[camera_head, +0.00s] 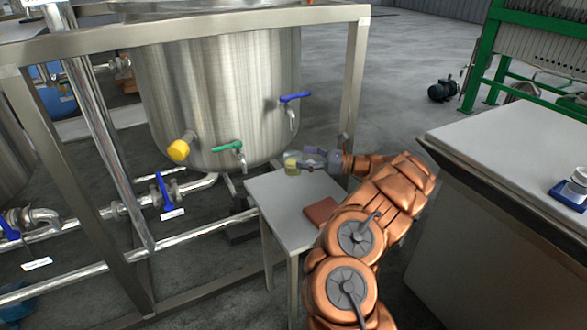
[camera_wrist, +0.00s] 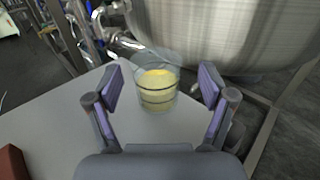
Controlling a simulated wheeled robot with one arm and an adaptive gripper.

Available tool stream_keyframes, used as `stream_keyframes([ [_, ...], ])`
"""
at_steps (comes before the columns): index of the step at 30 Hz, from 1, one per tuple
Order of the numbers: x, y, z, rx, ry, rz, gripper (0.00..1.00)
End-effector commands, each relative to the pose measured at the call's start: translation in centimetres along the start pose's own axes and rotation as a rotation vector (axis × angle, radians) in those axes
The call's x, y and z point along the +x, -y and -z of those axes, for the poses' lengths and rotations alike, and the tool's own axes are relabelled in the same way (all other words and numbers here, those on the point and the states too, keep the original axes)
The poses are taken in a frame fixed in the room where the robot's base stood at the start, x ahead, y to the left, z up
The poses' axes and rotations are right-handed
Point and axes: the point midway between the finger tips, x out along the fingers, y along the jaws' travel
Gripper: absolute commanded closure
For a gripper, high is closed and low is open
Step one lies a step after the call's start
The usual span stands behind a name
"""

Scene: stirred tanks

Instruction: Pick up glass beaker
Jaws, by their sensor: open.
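The glass beaker (camera_wrist: 157,88) is clear, with pale yellow liquid in its lower part. It stands upright on a small grey table (camera_head: 268,205), near the table's far edge. In the head view the beaker (camera_head: 291,164) looks small and lies just left of my gripper (camera_head: 309,157). In the wrist view my gripper (camera_wrist: 161,88) is open, with one finger on each side of the beaker's line and a gap on both sides. The beaker shows beyond or about level with the fingertips; I cannot tell exactly how deep it is between them.
A large steel tank (camera_head: 220,85) with blue- and green-handled valves hangs close behind the table. Its frame post (camera_head: 352,85) stands near my arm. A red-brown block (camera_head: 320,212) lies on the small table. A larger bench (camera_head: 520,140) stands at right.

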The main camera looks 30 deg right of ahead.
Motion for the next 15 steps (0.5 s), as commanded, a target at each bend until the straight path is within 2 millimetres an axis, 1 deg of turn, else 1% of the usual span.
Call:
stream_keyframes([
  [5, 2.1, -0.6, 0.2, -0.001, 0.005, -0.003, 0.19],
  [9, 3.8, -0.5, 0.3, 0.002, 0.0, -0.001, 0.19],
  [15, 4.0, -0.4, 0.1, 0.002, -0.001, 0.003, 0.19],
])
